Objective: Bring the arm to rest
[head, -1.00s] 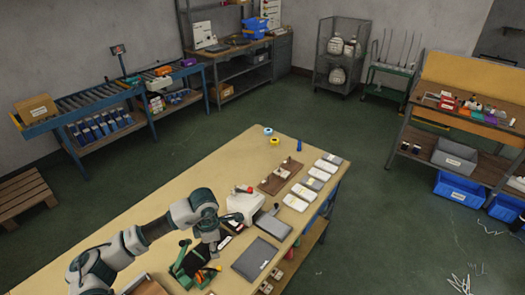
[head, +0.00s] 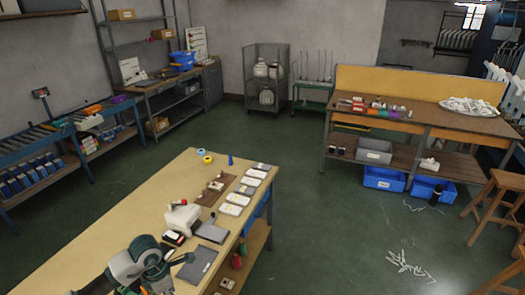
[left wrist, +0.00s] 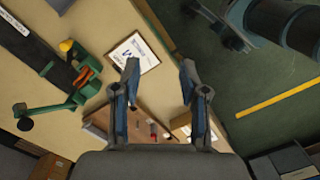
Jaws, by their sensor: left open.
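My left arm (head: 140,262) comes in at the bottom left of the head view, bent over the near end of the tan workbench (head: 95,240). Its gripper cannot be made out there. In the left wrist view my left gripper (left wrist: 158,70) is open, with its two fingers apart and nothing between them. Below it are the bench top, a white printed card (left wrist: 135,54) and a brown wooden board or box (left wrist: 130,122), all apart from the fingers. My right gripper is not in view.
On the bench are a white device (head: 182,218), a dark grey flat panel (head: 198,263), a brown board (head: 213,193) and several white packs (head: 237,199). A shelved bench (head: 425,120) stands at the back right. Green floor (head: 330,230) lies clear between.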

